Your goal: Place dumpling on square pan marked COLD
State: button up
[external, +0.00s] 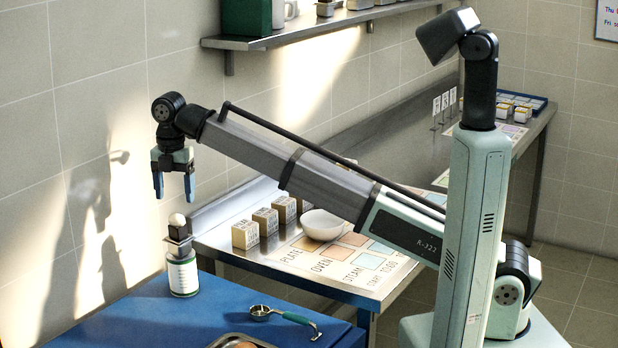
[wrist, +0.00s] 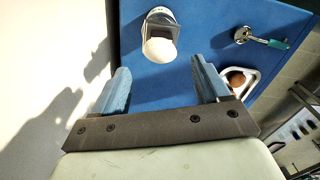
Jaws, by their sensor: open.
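A small white rounded piece, which looks like the dumpling (external: 177,219), sits on top of a small dark square piece (external: 178,240) above a jar with a white and green label (external: 184,276) on the blue table. It also shows in the wrist view (wrist: 160,51), between and beyond the fingertips. My gripper (external: 174,190) is open and empty, with its blue fingers pointing down above the white piece, apart from it. The fingers also show in the wrist view (wrist: 160,72). I cannot make out a square pan marked COLD.
A metal tray holding a brown round item (wrist: 236,79) and a green-handled scoop (external: 283,315) lie on the blue table (external: 140,325). The steel counter behind holds a white bowl (external: 323,224), several small boxes (external: 245,235) and a labelled mat. A wall shelf (external: 300,33) runs above.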

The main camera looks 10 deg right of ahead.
aim_at(177, 215)
notch_tip(177, 215, up, 6)
jog(key=shift+r, duration=0.15)
